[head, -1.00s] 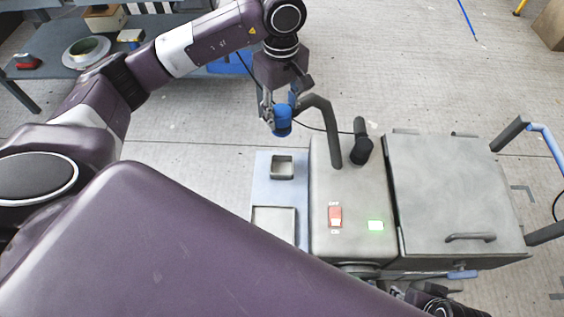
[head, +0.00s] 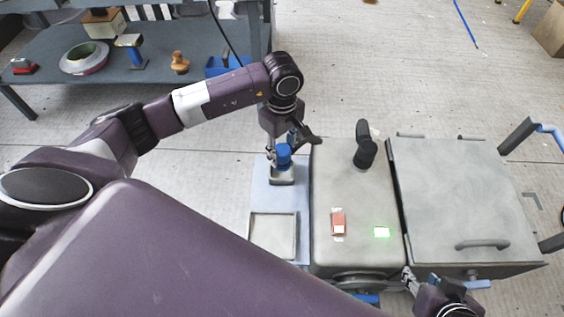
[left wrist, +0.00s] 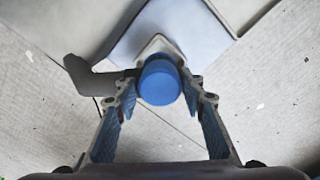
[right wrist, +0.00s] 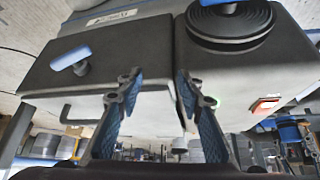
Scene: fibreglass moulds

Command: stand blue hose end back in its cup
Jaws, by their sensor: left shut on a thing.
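The blue hose end (head: 284,152) is between the fingers of my left gripper (head: 282,150), which is shut on it. It is upright over the small square cup (head: 283,180) on the pale tray. In the left wrist view the round blue top (left wrist: 160,82) covers part of the cup's pale rim (left wrist: 158,45). A dark grey bent piece (left wrist: 92,78) sticks out beside the hose end. I cannot tell whether its lower end is inside the cup. My right gripper (right wrist: 160,82) is open and empty, near the machine's front edge.
The grey machine (head: 335,185) with a red switch (head: 338,222) and green light stands right of the tray (head: 258,205). A lidded box (head: 450,185) adjoins it. A dark upright spout (head: 364,148) rises from the machine's back. A workbench (head: 210,60) stands behind my left arm.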

